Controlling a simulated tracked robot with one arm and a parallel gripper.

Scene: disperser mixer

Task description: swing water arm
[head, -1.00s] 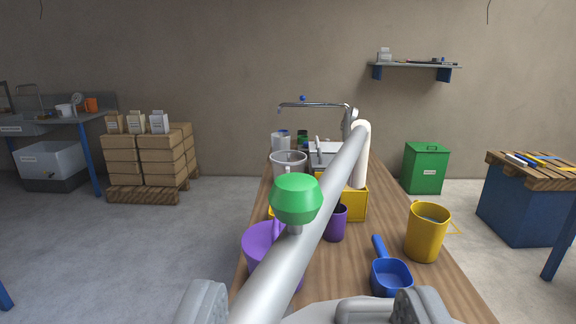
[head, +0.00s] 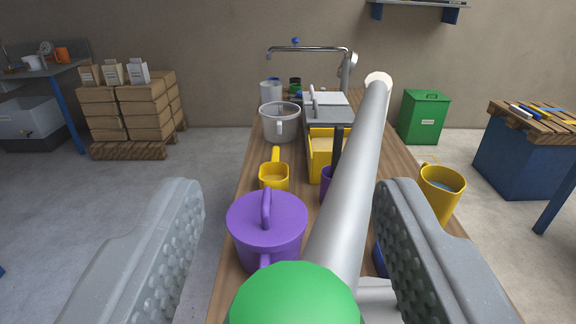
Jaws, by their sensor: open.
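A thick grey pipe arm (head: 350,180) runs from the bottom of the view away over the bench. A green knob (head: 295,295) sits on its near end, low in the picture and cut off by the bottom edge. My gripper (head: 290,198) is open and empty. A thin chrome pipe (head: 305,49) with a blue ball on top stands at the far end of the bench. I cannot tell for certain which pipe is the water arm.
On the wooden bench (head: 405,165) stand a lidded purple pot (head: 267,222), a yellow scoop (head: 273,175), a grey pot (head: 280,124), a yellow box (head: 321,150) and a yellow jug (head: 441,190). A blue scoop is mostly hidden by the right finger.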

